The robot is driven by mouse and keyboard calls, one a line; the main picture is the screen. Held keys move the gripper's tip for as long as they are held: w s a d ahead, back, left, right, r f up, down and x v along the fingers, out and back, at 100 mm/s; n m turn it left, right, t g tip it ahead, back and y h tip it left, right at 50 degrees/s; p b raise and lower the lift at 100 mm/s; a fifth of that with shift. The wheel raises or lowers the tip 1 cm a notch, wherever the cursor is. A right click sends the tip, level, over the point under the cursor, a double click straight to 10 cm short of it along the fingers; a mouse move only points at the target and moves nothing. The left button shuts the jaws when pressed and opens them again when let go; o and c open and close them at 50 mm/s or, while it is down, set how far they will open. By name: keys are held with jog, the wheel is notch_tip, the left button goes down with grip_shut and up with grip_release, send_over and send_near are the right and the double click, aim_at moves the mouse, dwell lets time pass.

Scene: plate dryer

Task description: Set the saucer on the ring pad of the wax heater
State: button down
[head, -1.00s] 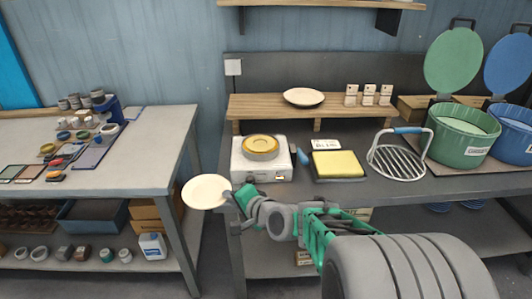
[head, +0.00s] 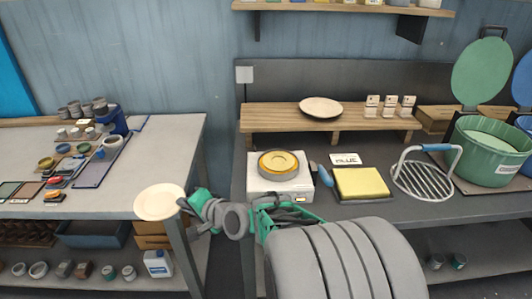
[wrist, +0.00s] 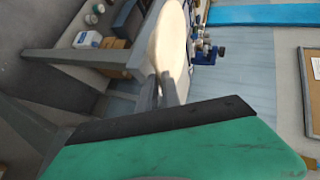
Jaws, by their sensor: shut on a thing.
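A cream saucer (head: 160,202) is held by its right edge in my gripper (head: 187,204), in front of the left table's right corner. In the wrist view the saucer (wrist: 167,48) is seen steeply from the side, with my gripper's fingers (wrist: 160,88) shut on its edge. The wax heater (head: 279,184) is a white box on the dark bench, to the right of my gripper and apart from it. Its round yellow ring pad (head: 278,162) on top is bare.
Another cream plate (head: 321,107) lies on the wooden riser (head: 260,118) behind the heater. A blue-handled tool (head: 323,174), a yellow pad (head: 361,183) and a wire rack (head: 422,180) stand right of it. A gap separates the left table (head: 185,140) from the bench.

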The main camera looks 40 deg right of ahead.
jog(key=s+d+r+m+h+p, duration=0.2)
jog(key=s+d+r, duration=0.3)
jog(key=d, duration=0.4)
jog(key=s+d+r+m+h+p, duration=0.1)
jog(key=s+d+r+m+h, duration=0.1)
jog(key=s+d+r, duration=0.45)
jog(key=s+d+r+m+h+p, duration=0.2)
jog(key=s+d+r+h, duration=0.15)
jog(key=d, duration=0.75)
jog(key=shift+y, duration=0.35)
jog(key=shift+w+d+f+p, duration=0.5)
jog(key=shift+w+d+f, duration=1.05)
jog(key=shift+f, duration=0.6)
jog(key=shift+w+d+f+p, duration=0.5)
jog(key=shift+w+d+f, duration=1.1)
jog(key=shift+f, duration=0.55)
jog(key=shift+w+d+f+p, duration=0.5)
jog(key=shift+w+d+f, duration=1.05)
jog(key=shift+f, duration=0.6)
jog(key=shift+f, duration=0.1)
